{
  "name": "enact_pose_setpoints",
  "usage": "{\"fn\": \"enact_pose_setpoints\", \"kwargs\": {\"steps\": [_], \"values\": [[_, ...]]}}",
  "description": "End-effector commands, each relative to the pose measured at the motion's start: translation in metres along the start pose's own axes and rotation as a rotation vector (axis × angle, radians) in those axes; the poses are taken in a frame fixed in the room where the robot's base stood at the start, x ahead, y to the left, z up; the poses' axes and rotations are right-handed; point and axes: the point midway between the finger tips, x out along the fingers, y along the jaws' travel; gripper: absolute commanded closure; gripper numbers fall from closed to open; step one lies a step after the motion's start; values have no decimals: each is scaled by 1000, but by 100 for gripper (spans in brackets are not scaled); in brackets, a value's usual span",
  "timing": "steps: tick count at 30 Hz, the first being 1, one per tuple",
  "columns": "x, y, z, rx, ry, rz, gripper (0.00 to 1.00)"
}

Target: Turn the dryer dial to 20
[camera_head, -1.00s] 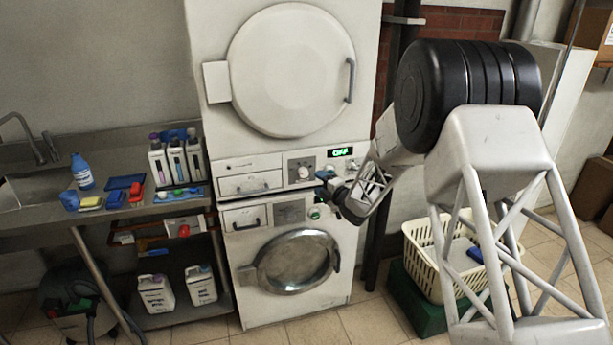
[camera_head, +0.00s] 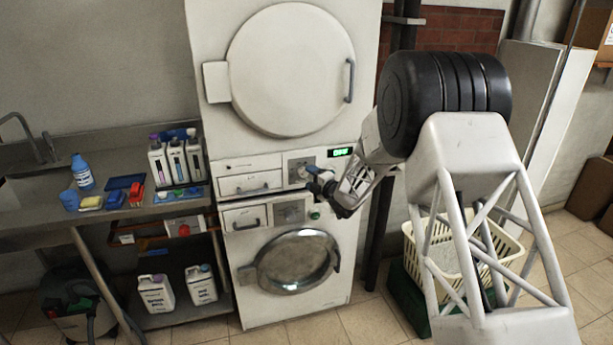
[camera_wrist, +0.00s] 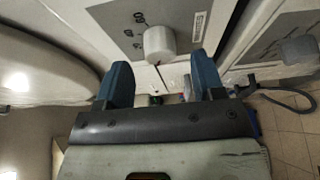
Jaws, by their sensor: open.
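The dryer dial (camera_wrist: 159,44) is a pale round knob on a grey panel with printed marks, seen in the wrist view. In the head view its panel (camera_head: 299,161) is on the upper machine, and my gripper largely hides the dial. The green display (camera_head: 342,152) beside it appears to read OFF. My gripper (camera_wrist: 161,75) is open, with a blue finger on either side and nothing between them. In the wrist view the dial lies just beyond the fingertips, roughly centred; I see no contact.
The washer (camera_head: 243,271) stands below the dryer; part of a second knob (camera_wrist: 300,48) shows at the right of the wrist view. A counter (camera_head: 125,225) with bottles is at left. A cream basket (camera_head: 510,245) is at right.

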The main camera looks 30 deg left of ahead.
Motion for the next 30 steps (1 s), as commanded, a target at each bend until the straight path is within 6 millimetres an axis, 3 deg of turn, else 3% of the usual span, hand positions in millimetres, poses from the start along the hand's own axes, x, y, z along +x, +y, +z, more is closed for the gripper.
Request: {"fn": "enact_pose_setpoints", "kwargs": {"steps": [9, 22, 30], "values": [[25, 0, 0, -1, 1, 0, 38], [29, 0, 0, -1, 1, 0, 38], [29, 0, 0, -1, 1, 0, 78]]}}
